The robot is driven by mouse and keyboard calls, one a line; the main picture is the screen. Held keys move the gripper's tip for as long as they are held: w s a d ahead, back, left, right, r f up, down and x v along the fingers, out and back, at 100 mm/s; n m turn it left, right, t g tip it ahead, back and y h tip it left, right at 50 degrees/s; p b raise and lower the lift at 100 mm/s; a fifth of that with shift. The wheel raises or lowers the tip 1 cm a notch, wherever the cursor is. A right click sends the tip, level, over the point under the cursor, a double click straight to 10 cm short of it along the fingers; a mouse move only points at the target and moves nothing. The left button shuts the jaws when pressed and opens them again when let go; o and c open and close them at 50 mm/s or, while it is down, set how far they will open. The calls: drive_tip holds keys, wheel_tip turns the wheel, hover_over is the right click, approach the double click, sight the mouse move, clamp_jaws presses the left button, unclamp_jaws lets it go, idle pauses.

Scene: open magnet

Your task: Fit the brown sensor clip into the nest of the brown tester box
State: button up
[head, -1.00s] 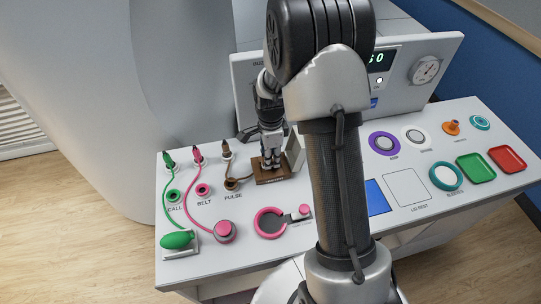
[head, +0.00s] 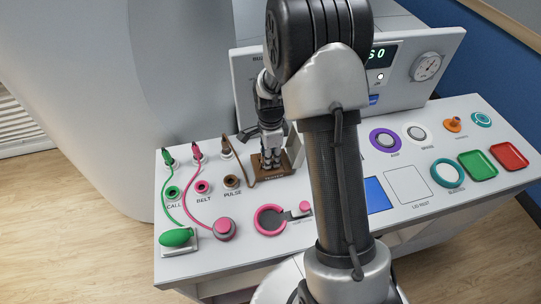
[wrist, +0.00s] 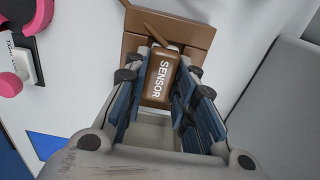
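The brown sensor clip (wrist: 160,78), marked SENSOR, lies between the fingertips of my gripper (wrist: 163,66) in the wrist view, and the fingers are closed on its sides. Its brown cable (head: 243,168) runs from a brown plug to the tester box in the head view. The brown tester box (wrist: 195,36) is right beyond the clip; it also shows in the head view (head: 285,170) under my gripper (head: 270,165). The clip overlaps the box's near part in the wrist view. The nest is hidden, and I cannot tell whether the clip touches it.
The brown PULSE ring (head: 232,181) is empty, left of the box. A grey console (head: 430,65) stands behind. My arm hides the counter's middle.

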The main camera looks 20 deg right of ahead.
drive_tip(key=o, duration=0.5)
drive_tip(key=shift+o, duration=0.2)
drive_tip(key=s+a+r+n+t, duration=0.1)
drive_tip(key=s+r+n, duration=0.1)
drive_tip(key=r, duration=0.7)
drive_tip(key=s+a+r+n, duration=0.1)
drive_tip(key=a+r+n, duration=0.1)
drive_tip(key=r, duration=0.7)
drive_tip(key=s+a+r+n+t, duration=0.1)
drive_tip(key=s+a+r+n, duration=0.1)
drive_tip(key=s+n, duration=0.3)
drive_tip(key=s+a+r+n+t, duration=0.1)
drive_tip(key=s+a+r+n, duration=0.1)
drive_tip(key=s+n, duration=0.3)
drive_tip(key=s+a+r+n+t, duration=0.1)
drive_tip(key=s+r+n, duration=0.3)
drive_tip(key=s, duration=0.7)
drive_tip(key=shift+a+n+t, duration=0.3)
drive_tip(key=shift+a+n, duration=0.5)
drive_tip(key=shift+n, duration=0.3)
